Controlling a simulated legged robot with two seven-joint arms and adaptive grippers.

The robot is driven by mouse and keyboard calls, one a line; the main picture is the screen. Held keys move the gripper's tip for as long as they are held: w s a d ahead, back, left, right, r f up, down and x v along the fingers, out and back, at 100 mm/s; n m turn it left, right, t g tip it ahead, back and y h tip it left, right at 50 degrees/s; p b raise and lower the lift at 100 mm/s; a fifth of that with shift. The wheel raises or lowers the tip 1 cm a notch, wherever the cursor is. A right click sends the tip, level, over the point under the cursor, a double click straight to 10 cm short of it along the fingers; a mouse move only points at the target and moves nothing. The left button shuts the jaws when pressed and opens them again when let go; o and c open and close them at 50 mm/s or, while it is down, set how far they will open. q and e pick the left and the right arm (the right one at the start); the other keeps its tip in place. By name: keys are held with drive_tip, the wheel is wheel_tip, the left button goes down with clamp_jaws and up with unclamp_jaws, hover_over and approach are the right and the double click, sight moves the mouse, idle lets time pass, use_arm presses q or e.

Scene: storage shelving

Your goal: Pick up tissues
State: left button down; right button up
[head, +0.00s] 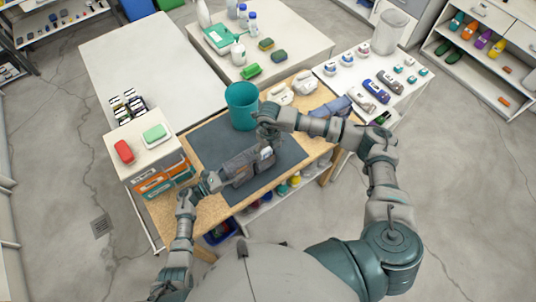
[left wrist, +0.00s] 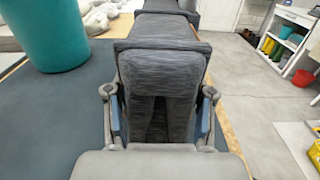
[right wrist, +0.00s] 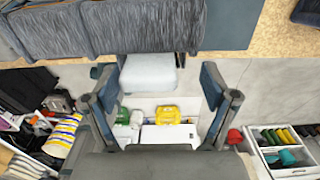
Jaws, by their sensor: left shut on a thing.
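A dark grey fabric case (head: 241,168) with flaps lies over the dark mat (head: 206,141) in the head view. My left gripper (head: 214,181) is shut on its near end; in the left wrist view a finger presses each side of the case (left wrist: 160,80). A white, soft-looking block, apparently the tissues (head: 266,153), shows at the case's right end. In the right wrist view the tissues (right wrist: 148,72) stick out below the case (right wrist: 120,28). My right gripper (right wrist: 160,88) is open, its fingers spread to either side of the tissues with gaps showing.
A teal bin (head: 242,106) stands behind the case on the wooden table. A white drawer box (head: 143,148) with red and green items stands at the left. White items (head: 292,88) and a blue folded thing (head: 333,108) lie at the table's right. Mat left of the case is clear.

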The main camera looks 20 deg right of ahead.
drive_tip(key=c, duration=0.8)
wheel_tip(320, 180, up, 10)
drive_tip(key=shift+r, duration=0.1)
use_arm(q)
drive_tip(key=shift+c, duration=1.6)
unclamp_jaws()
